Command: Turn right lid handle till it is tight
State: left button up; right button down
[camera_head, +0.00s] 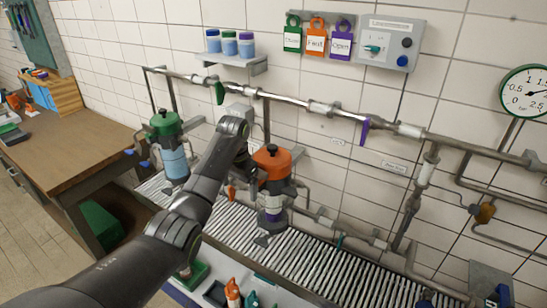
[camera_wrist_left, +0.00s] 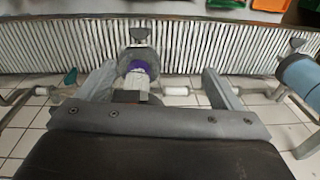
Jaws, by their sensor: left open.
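The right vessel has an orange lid (camera_head: 275,163) with a small black knob-like handle (camera_head: 272,149) on top. The left vessel has a green lid (camera_head: 165,123) and a blue body (camera_head: 175,163). My left gripper (camera_head: 250,172) is at the left side of the orange lid, partly hidden by my arm. In the left wrist view its two fingers (camera_wrist_left: 158,85) are spread, with the vessel's lower part showing between them. Contact with the lid cannot be told. My right gripper is not in view.
A pipe (camera_head: 295,101) with green and purple valve levers runs along the tiled wall behind the vessels. A shelf (camera_head: 232,61) with jars and a control box (camera_head: 391,42) are above. A ribbed grating (camera_head: 330,268) lies below. A wooden bench (camera_head: 60,150) stands left.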

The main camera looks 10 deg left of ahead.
pick_arm(q)
jog(key=w+d+r+m+g, duration=0.1)
jog(key=d+r, duration=0.2)
jog(key=r, duration=0.8)
jog(key=w+d+r+m, duration=0.1)
jog(key=d+r, duration=0.1)
jog(key=r, duration=1)
jog(key=shift+n, duration=0.3)
jog(key=f, duration=1.6)
jog(key=shift+w+f, duration=0.1)
jog(key=shift+w, duration=0.15)
jog(key=shift+w+f, duration=0.1)
jog(key=shift+f, duration=0.55)
